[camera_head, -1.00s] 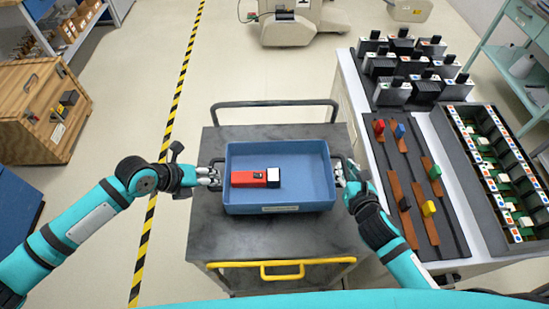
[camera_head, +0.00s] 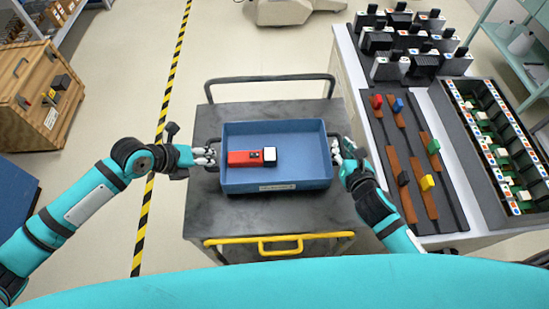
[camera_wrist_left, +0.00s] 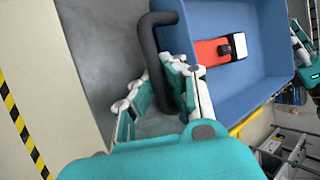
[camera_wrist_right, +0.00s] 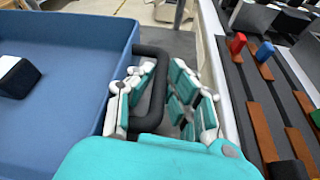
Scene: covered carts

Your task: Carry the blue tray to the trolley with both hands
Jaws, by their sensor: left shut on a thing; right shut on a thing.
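The blue tray (camera_head: 230,182) is level, over the dark grey top of the trolley (camera_head: 275,215); I cannot tell if it touches. A red block with a white-and-black end (camera_head: 245,157) lies in it. My left gripper (camera_head: 208,156) is shut on the tray's left black handle (camera_wrist_left: 150,50), seen between the fingers in the left wrist view. My right gripper (camera_head: 337,150) is shut on the right black handle (camera_wrist_right: 150,120), which shows between the fingers in the right wrist view. The tray's underside is hidden.
The trolley has a black rail (camera_head: 270,79) at the back and a yellow handle (camera_head: 278,239) at the front. A white bench (camera_head: 360,95) with black parts and coloured blocks stands close on the right. A wooden crate (camera_head: 30,115) is at the left.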

